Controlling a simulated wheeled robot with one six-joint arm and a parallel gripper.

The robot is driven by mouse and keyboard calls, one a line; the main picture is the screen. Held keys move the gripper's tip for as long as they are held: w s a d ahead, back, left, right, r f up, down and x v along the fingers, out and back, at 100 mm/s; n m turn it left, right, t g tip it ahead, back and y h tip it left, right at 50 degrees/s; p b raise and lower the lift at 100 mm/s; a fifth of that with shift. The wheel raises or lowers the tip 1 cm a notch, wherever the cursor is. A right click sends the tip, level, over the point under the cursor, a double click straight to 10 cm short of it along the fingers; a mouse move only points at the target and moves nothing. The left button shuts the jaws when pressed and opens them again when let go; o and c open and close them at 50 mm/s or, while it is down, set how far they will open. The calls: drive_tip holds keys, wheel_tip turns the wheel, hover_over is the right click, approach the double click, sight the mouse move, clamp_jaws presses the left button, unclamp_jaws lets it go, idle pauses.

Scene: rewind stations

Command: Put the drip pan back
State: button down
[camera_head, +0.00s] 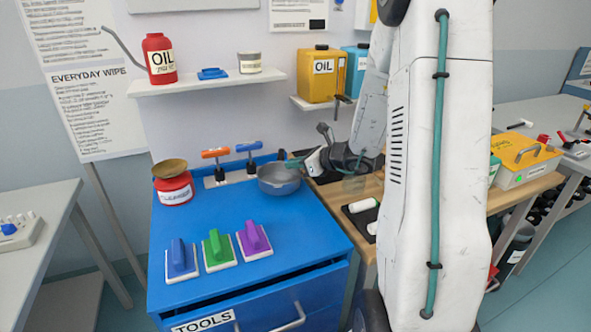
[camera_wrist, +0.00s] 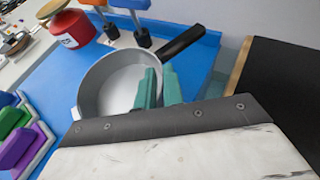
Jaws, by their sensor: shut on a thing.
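The drip pan is a round grey pan (camera_head: 280,187) with a black handle, at the back right of the blue tool cabinet top (camera_head: 228,276). In the wrist view the pan (camera_wrist: 95,95) is upright and empty, its handle pointing up and right. My gripper (camera_head: 292,162) reaches in from the right at the pan's rim. In the wrist view my gripper's teal fingers (camera_wrist: 160,86) are closed on the pan's near right wall. I cannot tell whether the pan's underside touches the cabinet top.
Blue, green and purple scrubbers (camera_head: 215,249) lie in front. A wooden bench (camera_head: 366,190) adjoins at right.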

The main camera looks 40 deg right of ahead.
drive_tip(key=shift+f, duration=1)
drive_tip(key=shift+f, duration=0.2)
drive_tip(key=c, duration=1.5)
unclamp_jaws()
drive_tip(key=shift+r, duration=0.15)
